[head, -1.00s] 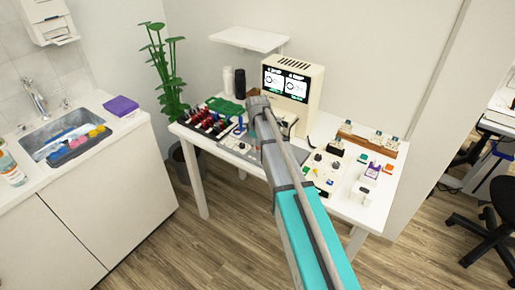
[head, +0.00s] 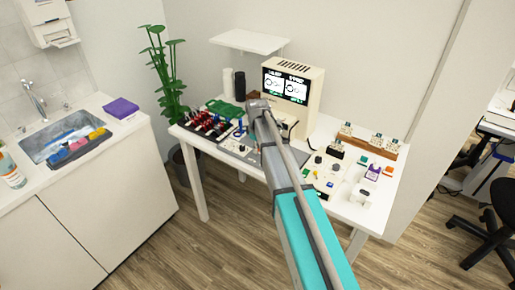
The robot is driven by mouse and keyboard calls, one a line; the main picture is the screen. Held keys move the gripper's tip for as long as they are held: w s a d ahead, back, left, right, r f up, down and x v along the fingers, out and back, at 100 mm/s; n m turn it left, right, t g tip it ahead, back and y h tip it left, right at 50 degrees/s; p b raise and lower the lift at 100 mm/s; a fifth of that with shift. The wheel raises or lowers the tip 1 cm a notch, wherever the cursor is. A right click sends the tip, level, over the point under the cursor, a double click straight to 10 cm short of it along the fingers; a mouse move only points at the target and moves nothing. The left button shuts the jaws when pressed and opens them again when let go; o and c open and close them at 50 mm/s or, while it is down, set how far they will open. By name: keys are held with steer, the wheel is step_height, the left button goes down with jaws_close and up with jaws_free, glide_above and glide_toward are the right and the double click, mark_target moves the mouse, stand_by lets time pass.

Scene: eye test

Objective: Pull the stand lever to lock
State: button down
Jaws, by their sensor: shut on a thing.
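My gripper (head: 258,105) is at the far end of my grey and teal arm, over the middle of the white table (head: 350,212). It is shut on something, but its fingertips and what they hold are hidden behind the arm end. I cannot make out the stand lever. A cream machine (head: 311,94) with a dark two-panel screen (head: 285,84) stands just behind and right of my gripper. A grey panel (head: 236,148) lies on the table left of my arm, with a small blue upright part (head: 239,129) near its back.
A dark rack of red-topped parts (head: 209,125) and a green tray (head: 224,107) lie to the left. Black and white cylinders stand behind. A control box (head: 321,168), small coloured blocks and a wooden rack (head: 368,142) fill the right. A plant (head: 168,75) stands beyond the left end.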

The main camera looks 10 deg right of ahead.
mark_target(253, 160)
steer(key=shift+s, duration=0.2)
steer(key=shift+s+a+t+h, duration=0.3)
steer(key=shift+t+h, duration=0.3)
steer(key=shift+s+a+f+t+h+b, duration=0.1)
steer(key=shift+s+a+t+h+b, duration=0.1)
steer(key=shift+t+h+b, duration=0.25)
steer(key=shift+s+a+f+t+h+b, duration=0.1)
steer(key=shift+s+a+t+h+b, duration=0.05)
steer(key=shift+t+h+b, duration=0.3)
steer(key=b, duration=0.1)
steer(key=t+h+b, duration=0.2)
steer(key=shift+s+a+f, duration=0.2)
steer(key=shift+s+a, duration=0.1)
steer(key=shift+a, duration=0.05)
steer(key=shift+s+a+r+t+h+b, duration=0.1)
steer(key=shift+a+t+h+b, duration=0.05)
steer(key=shift+t+h+b, duration=0.75)
steer(key=c, duration=0.6)
jaws_free()
